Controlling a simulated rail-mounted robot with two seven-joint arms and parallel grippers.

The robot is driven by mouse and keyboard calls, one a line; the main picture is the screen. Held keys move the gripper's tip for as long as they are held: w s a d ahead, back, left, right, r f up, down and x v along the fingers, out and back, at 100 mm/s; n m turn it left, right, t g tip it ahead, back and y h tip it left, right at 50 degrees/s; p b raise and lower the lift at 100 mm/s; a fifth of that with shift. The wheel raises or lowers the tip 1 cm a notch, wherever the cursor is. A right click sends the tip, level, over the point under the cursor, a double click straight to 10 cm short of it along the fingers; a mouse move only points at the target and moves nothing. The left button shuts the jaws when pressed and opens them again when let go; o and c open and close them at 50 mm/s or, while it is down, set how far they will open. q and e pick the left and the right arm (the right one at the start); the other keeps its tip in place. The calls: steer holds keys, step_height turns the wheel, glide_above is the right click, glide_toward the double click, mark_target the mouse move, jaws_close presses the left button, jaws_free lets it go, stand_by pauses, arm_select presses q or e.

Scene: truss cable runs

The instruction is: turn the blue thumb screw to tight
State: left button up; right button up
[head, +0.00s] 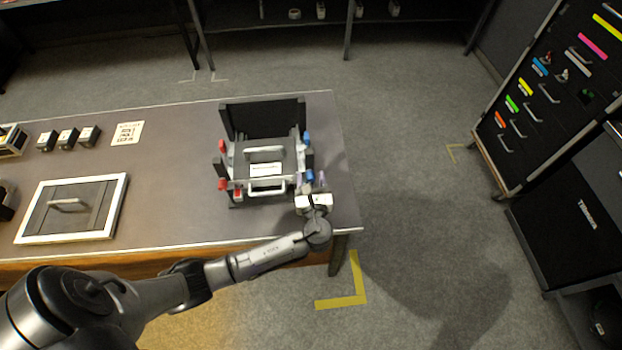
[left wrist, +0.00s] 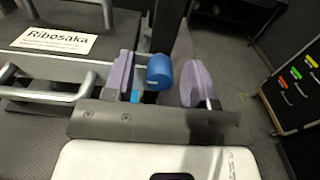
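A black and grey fixture (head: 267,152) stands near the right end of the table. It carries two blue thumb screws on its right side: a far one (head: 307,137) and a near one (head: 309,174). My left gripper (head: 310,184) is at the near screw. In the left wrist view, a blue knob (left wrist: 160,72) lies between the purple finger pads of the same gripper (left wrist: 158,82). The pads are apart, with a gap at the right pad, so the gripper is open. Whether the left pad touches the knob is unclear. My right gripper is not in view.
Red knobs (head: 222,146) sit on the fixture's left side. A white-framed panel (head: 30,226) lies at the table's left, with small black blocks (head: 68,137) behind it. A black drawer cabinet (head: 545,95) stands at right, across open floor.

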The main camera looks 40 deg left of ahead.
arm_select(q)
steer(key=c, duration=0.9)
